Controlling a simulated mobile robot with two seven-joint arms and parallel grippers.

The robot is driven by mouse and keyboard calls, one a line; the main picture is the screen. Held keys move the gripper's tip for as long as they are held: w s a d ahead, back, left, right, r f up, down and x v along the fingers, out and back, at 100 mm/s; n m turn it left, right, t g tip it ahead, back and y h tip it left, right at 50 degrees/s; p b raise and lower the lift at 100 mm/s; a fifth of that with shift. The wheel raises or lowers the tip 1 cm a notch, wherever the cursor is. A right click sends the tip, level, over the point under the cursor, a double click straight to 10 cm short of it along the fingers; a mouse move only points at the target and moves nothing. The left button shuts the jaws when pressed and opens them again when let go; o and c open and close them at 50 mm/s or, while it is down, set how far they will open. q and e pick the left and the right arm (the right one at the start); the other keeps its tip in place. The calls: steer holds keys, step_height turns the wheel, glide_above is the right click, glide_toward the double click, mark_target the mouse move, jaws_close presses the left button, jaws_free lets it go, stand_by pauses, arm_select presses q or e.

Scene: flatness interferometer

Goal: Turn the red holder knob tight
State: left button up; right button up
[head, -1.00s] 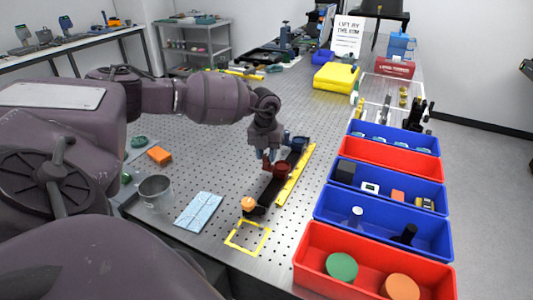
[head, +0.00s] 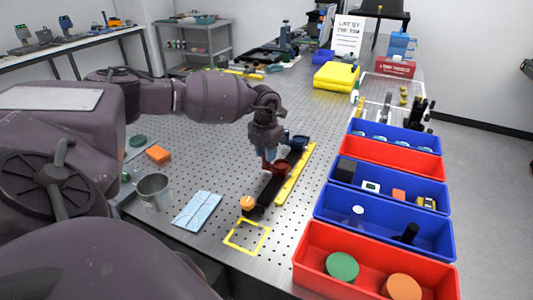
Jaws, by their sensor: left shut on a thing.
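The red holder (head: 280,170) stands on a black rail (head: 262,194) on the perforated table, with its red knob (head: 267,163) on the left side, partly hidden. My left gripper (head: 265,157) comes down from above and is shut on the knob. A dark blue holder (head: 299,142) sits farther back on the same rail. An orange-topped part (head: 247,203) sits at the rail's near end. My right gripper is not in view.
A yellow strip (head: 296,174) lies along the rail's right side. Red and blue bins (head: 316,240) line the right edge. A metal cup (head: 154,190), blue cloth (head: 197,210) and orange block (head: 158,154) lie left. A yellow square outline (head: 247,250) marks the near table.

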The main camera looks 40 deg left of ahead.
arm_select(q)
steer(key=m, duration=0.3)
steer(key=shift+f+b, duration=0.1)
steer(key=shift+b, duration=0.2)
steer(key=m, duration=0.2)
steer(key=shift+m+b, duration=0.4)
steer(key=m+b, duration=0.1)
steer(key=m, duration=0.4)
steer(key=shift+m+b, duration=0.3)
steer(key=shift+b, duration=0.1)
steer(key=shift+m, duration=0.4)
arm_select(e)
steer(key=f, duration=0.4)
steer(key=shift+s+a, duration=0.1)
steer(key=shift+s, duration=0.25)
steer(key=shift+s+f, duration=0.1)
arm_select(q)
steer(key=o, duration=0.9)
